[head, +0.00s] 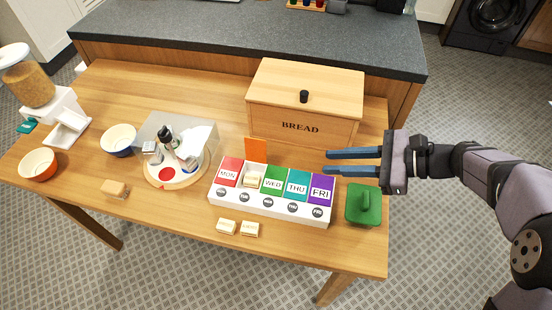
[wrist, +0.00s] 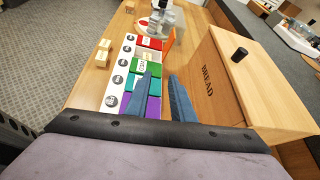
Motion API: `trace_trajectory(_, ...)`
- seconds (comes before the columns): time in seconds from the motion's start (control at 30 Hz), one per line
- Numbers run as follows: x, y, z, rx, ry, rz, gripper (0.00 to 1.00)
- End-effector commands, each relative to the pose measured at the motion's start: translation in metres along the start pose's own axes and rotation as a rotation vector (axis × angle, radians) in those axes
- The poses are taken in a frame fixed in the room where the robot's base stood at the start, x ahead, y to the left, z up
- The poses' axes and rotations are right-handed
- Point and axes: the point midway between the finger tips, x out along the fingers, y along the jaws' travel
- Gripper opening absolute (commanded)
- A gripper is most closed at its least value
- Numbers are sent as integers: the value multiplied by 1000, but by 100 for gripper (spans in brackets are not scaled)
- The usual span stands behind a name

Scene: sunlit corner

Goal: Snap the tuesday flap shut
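A white weekly pill box (head: 262,204) stands on the table with its flaps in a row. The orange Tuesday flap (head: 255,149) stands upright, hinged at the back edge of its open compartment. A cream piece (head: 252,181) shows inside that compartment. The red MON (head: 229,172), green WED (head: 273,180), teal THU (head: 297,184) and purple FRI (head: 321,188) flaps lie shut. My gripper (head: 325,162) is open and empty, above the box's right end, its fingers pointing left. In the wrist view its fingers (wrist: 161,77) are apart, near the colored flaps.
A wooden bread box (head: 300,104) stands close behind the pill box. A green lidded thing (head: 363,203) is at its right. A round tray (head: 178,178) with bottles and a clear guard is at its left. Two cream blocks (head: 238,227) lie in front. Bowls (head: 118,139) are farther left.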

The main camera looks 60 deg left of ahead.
Motion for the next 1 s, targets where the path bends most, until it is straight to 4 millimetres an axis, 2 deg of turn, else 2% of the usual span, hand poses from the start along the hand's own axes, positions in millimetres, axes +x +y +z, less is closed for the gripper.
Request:
trace_trajectory(0.03, 31, -4, -12, 29, -64, 12, 22)
trace_trajectory(0.1, 58, -12, -5, 73, -153, 21, 22)
trace_trajectory(0.2, 90, -20, 4, 128, -265, 42, 22)
trace_trajectory(0.3, 112, -24, 12, 169, -353, 63, 22)
trace_trajectory(0.43, 129, -27, 21, 205, -426, 85, 22)
trace_trajectory(0.77, 136, -28, 30, 222, -463, 96, 22)
trace_trajectory(1.0, 156, -26, 40, 220, -461, 98, 22)
